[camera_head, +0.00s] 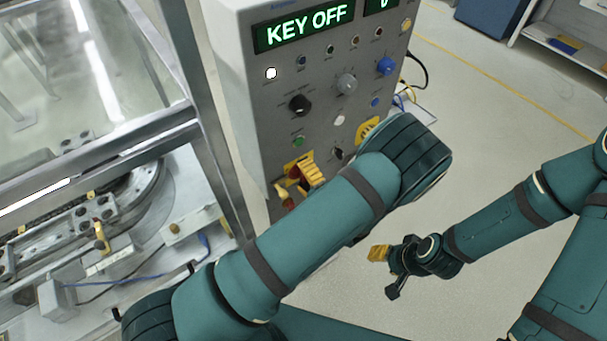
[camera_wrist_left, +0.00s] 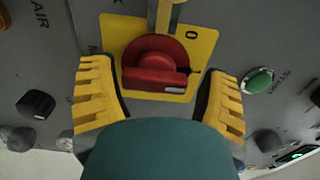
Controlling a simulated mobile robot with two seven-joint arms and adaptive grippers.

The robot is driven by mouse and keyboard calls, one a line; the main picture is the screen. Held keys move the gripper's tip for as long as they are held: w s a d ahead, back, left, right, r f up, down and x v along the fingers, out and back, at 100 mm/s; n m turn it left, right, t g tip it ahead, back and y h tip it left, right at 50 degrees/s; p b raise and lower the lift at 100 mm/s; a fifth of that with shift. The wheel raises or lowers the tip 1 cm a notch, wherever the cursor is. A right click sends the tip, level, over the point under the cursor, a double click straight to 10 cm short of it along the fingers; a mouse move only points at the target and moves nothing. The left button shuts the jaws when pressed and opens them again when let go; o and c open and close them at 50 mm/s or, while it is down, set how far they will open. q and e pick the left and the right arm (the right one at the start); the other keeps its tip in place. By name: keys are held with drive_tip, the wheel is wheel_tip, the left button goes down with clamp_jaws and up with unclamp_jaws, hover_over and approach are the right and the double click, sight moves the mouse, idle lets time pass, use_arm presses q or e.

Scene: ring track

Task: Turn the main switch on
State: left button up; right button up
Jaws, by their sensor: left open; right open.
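The main switch (camera_wrist_left: 155,62) is a red rotary knob on a yellow plate on the grey control panel. A "0" is printed on the plate beside it in the left wrist view. My left gripper (camera_wrist_left: 159,80) is open, one yellow finger on each side of the knob. I see no clear contact, and the knob's lower side is close to my gripper's body. In the head view, my left gripper (camera_head: 298,184) is at the panel's lower left and largely covers the switch. My right gripper (camera_head: 384,272) is open and empty, low over the floor, away from the panel.
The control panel (camera_head: 235,90) carries several knobs and buttons, including a green button (camera_wrist_left: 258,80) near the switch. Its display (camera_head: 304,25) reads "KEY OFF". A metal-framed enclosure (camera_head: 105,128) with machinery stands left. The floor (camera_head: 480,120) at right is mostly clear.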

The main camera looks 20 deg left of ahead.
sight(299, 147)
use_arm(q)
drive_tip(key=r, duration=0.6)
drive_tip(key=shift+w, duration=0.25)
drive_tip(key=r, duration=0.2)
drive_tip(key=shift+s+d+r, duration=0.2)
drive_tip(key=shift+s+r, duration=0.2)
drive_tip(key=shift+w+a+r, duration=0.15)
drive_tip(key=shift+a+r, duration=0.05)
drive_tip(key=shift+r, duration=0.3)
drive_tip(key=shift+a, duration=0.15)
drive_tip(key=shift+f, duration=0.1)
drive_tip(key=shift+f, duration=0.1)
